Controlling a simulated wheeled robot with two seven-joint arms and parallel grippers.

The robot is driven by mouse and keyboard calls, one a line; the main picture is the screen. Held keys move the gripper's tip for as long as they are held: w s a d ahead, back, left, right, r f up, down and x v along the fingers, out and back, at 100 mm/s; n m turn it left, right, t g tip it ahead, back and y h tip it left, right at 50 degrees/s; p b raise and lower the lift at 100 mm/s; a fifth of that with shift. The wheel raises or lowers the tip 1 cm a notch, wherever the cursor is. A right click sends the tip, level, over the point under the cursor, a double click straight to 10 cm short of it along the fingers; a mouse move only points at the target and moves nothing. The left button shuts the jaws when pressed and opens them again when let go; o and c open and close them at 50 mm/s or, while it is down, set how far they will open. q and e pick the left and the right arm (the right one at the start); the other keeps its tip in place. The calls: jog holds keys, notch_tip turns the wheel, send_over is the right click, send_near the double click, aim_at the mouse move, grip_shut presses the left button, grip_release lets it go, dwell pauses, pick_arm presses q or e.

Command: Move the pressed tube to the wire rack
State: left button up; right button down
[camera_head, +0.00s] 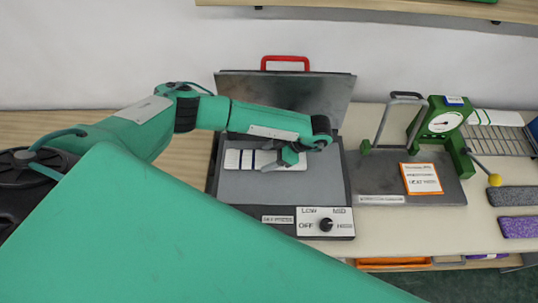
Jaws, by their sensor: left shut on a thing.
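A white flat tube with dark blue stripes (240,159) lies on the grey plate of the open press (290,190). My left gripper (277,164) is over the tube's right part, shut on it. The arm and wrist cover some of the tube's upper edge. The wire rack (509,143) is at the right edge of the view, partly cut off. A white piece with green stripes (494,117) lies at its back. My right gripper is not in view.
The press's raised lid with a red handle (285,58) stands behind. A dark plate with a metal handle (400,115), an orange-framed card (421,178) and a green dial gauge (445,122) stand between press and rack. Grey (515,196) and purple (519,227) pieces lie at the right.

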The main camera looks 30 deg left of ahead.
pick_arm(q)
jog(key=shift+f+b, duration=0.25)
jog(key=shift+b, duration=0.05)
jog(key=o, duration=1)
jog(key=shift+r, duration=0.1)
jog(key=shift+o, duration=0.2)
